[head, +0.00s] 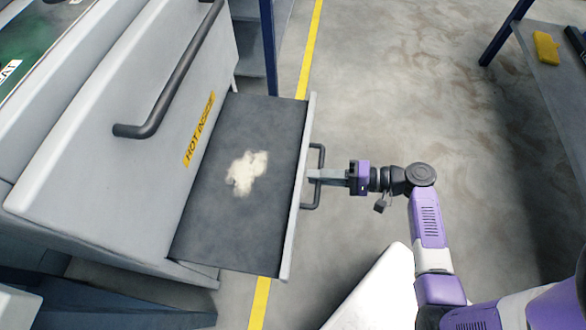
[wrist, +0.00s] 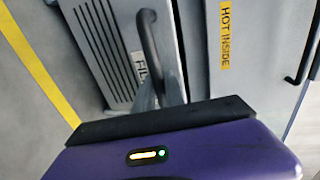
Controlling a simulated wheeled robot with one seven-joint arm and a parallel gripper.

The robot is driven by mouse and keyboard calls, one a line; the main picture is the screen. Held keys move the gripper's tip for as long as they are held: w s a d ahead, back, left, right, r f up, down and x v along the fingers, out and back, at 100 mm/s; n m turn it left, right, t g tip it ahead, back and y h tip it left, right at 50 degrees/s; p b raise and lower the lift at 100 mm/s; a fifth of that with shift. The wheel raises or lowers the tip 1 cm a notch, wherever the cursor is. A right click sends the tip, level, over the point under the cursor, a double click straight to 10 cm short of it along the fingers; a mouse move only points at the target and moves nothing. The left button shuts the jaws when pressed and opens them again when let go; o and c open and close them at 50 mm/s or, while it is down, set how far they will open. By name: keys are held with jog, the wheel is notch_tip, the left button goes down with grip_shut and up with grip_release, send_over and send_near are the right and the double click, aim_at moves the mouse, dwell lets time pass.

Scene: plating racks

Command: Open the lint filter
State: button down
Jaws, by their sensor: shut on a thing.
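The lint filter (head: 240,225) is a dark flat drawer with a grey front panel, standing well out from the grey machine in the head view. A patch of pale lint (head: 247,172) lies on it. Its dark bar handle (head: 320,155) is on the outer face of the panel. My gripper (head: 316,175) is shut on the handle near its middle. In the wrist view the fingers (wrist: 160,92) close around the handle (wrist: 150,42), beside a partly hidden label beginning "FIL". The fingers hide part of the handle.
The machine (head: 130,160) has a long dark bar handle (head: 175,80) and a yellow "HOT INSIDE" label (head: 199,130). A yellow line (head: 308,50) runs along the floor under the drawer. A table (head: 552,65) with a yellow object (head: 546,47) stands far right. Open floor lies between.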

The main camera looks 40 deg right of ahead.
jog(key=shift+f+v, duration=0.15)
jog(key=shift+v, duration=0.55)
jog(key=shift+f+v, duration=0.15)
jog(key=shift+v, duration=0.55)
jog(key=c, duration=1.4)
grip_release()
jog(key=p+v, duration=0.1)
jog(key=v, duration=0.6)
jog(key=shift+s+d, duration=0.25)
jog(key=shift+s, duration=0.1)
